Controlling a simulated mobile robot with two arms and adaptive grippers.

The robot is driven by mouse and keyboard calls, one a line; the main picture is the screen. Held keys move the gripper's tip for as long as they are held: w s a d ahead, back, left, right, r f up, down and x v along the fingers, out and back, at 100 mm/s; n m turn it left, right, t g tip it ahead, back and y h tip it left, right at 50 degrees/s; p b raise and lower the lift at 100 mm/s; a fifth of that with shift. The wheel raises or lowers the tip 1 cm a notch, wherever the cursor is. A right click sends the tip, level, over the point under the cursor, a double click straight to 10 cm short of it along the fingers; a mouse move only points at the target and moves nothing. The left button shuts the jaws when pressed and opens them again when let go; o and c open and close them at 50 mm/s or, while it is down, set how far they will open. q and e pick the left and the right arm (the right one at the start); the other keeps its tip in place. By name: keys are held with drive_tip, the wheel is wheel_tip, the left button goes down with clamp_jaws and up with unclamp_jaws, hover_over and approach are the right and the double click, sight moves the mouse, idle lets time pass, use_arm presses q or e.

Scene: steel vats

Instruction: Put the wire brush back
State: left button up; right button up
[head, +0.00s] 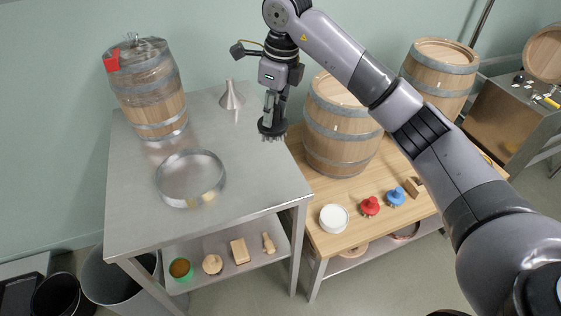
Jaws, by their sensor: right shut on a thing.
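My right gripper (271,105) points down and is shut on the wire brush (272,128), a dark round head with pale bristles underneath. The brush hangs near the back right edge of the steel table (235,215), beside the steel funnel (231,96). I cannot tell whether its bristles touch the tabletop. My left gripper is not in view.
A barrel (149,91) and a shallow round steel pan (190,179) stand on the steel table. Its lower shelf holds a wooden block (240,251) and other small items. The wooden bench at right bears a barrel (338,128), a white tub (333,218), and red (370,206) and blue (396,196) pieces.

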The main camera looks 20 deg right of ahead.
wheel_tip(320, 180, down, 16)
drive_tip(key=p, duration=0.4)
drive_tip(key=shift+d+r, duration=0.1)
drive_tip(key=shift+r, duration=0.05)
drive_tip(key=shift+f+b, duration=0.3)
drive_tip(key=o, duration=1)
drive_tip(key=shift+r, duration=0.1)
